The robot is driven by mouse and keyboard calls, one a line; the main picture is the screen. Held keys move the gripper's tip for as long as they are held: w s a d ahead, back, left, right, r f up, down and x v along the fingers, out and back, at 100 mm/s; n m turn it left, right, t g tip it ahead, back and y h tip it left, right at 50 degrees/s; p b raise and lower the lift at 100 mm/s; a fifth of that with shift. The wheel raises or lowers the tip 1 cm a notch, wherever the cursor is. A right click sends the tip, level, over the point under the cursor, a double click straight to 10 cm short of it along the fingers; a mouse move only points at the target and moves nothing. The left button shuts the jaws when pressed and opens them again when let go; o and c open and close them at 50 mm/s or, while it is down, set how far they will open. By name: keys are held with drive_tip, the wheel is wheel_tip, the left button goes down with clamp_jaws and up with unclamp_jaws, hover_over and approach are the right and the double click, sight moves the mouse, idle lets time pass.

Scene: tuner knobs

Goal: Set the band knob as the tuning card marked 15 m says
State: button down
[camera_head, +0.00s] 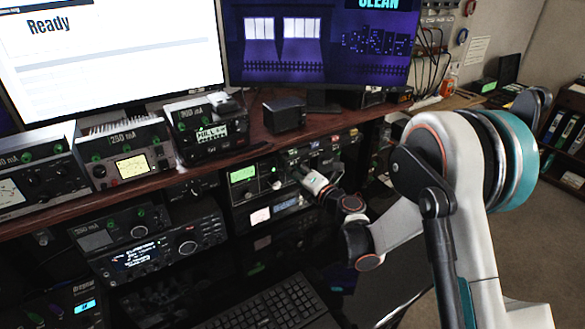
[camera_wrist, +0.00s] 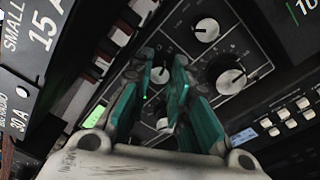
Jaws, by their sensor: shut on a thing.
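The tuner (camera_head: 258,188) is a dark unit under the desk shelf, with a lit green display. Its panel (camera_wrist: 190,55) fills the middle of the wrist view, with several pale-faced round knobs. My gripper (camera_wrist: 163,65) has teal fingers, one on each side of a small knob (camera_wrist: 160,76), and is shut on it. In the head view my gripper (camera_head: 300,172) reaches the right part of the tuner front. One free knob (camera_wrist: 207,29) is above it and a larger one (camera_wrist: 231,79) is to its right. Knob labels are too small to read, and I cannot make out a card marked 15 m.
A dark unit marked 15 A (camera_wrist: 45,35) stands close on the left in the wrist view. A button panel (camera_wrist: 285,118) is on the right. The wooden shelf (camera_head: 255,137) runs just above my gripper. A radio (camera_head: 155,250) and keyboard (camera_head: 270,308) are lower left.

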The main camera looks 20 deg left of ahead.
drive_tip(key=shift+n, duration=0.4)
drive_tip(key=n+h+b, duration=0.1)
drive_tip(key=n+b, duration=0.1)
drive_tip(key=n, duration=0.8)
drive_tip(key=shift+r, duration=0.1)
drive_tip(key=shift+n, duration=0.4)
drive_tip(key=c, duration=1.4)
unclamp_jaws()
drive_tip(key=shift+c, duration=0.2)
drive_tip(key=v, duration=1.2)
